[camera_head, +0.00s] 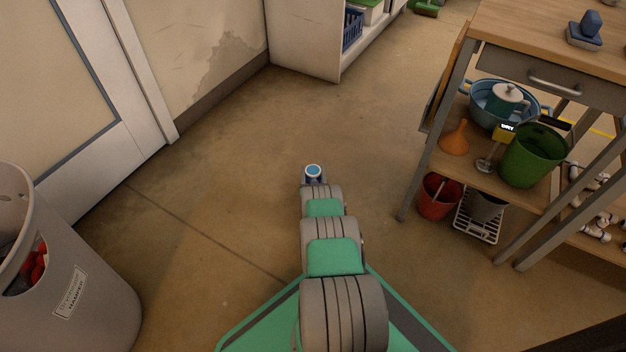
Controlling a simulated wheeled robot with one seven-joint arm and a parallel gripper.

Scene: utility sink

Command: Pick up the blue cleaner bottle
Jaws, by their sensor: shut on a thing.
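My arm stretches forward from the bottom middle of the head view. At its far end is my gripper (313,178), small and mostly hidden by my own wrist. A small round blue top with a pale rim, which looks like the blue cleaner bottle (313,170), shows at the gripper. My gripper is shut on it. The bottle's lower part is hidden, and its height above the floor is hard to judge. The fingers cannot be made out clearly.
A grey hamper (85,300) stands at the lower left. A wooden workbench (560,40) on the right holds a green bucket (533,157), a blue basin and an orange funnel (455,138). A white shelf unit (305,38) stands at the back. The middle floor is clear.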

